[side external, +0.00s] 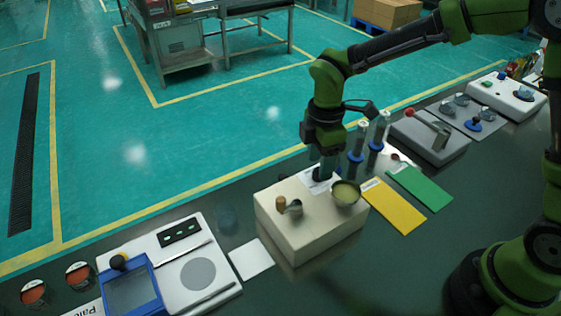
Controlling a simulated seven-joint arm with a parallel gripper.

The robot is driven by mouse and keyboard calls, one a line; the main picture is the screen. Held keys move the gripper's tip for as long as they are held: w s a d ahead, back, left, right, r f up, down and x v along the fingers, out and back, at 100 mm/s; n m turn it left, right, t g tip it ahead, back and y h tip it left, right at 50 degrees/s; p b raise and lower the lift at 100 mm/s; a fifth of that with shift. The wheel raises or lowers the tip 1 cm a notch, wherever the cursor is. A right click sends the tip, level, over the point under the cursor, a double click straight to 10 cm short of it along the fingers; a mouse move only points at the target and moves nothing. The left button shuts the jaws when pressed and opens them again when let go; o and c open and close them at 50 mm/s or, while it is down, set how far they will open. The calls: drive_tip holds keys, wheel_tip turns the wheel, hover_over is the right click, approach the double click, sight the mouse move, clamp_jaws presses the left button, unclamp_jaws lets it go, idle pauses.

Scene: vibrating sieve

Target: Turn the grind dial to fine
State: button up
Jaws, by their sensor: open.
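My gripper (325,167) points down over the back of a beige box (310,238) in the middle of the bench. Its fingers are at a small dark round part (319,178) on the box top, beside a white printed label (311,186); this looks like the grind dial. The fingers partly hide it, so I cannot read its setting or tell whether they touch it. The gripper is open. A bowl of yellowish powder (345,193) and a small metal cup with a wooden handle (290,207) are also on the box.
Two tubes in blue holders (356,157) stand close right of my gripper. Yellow (394,207) and green (420,187) cards lie to the right, with a grey lever unit (428,137) behind. A white scale-like plate (198,274) and blue-framed tray (131,291) are at left.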

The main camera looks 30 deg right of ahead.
drive_tip(key=shift+f, duration=1.1)
clamp_jaws()
drive_tip(key=shift+m, duration=0.4)
drive_tip(key=m, duration=1.1)
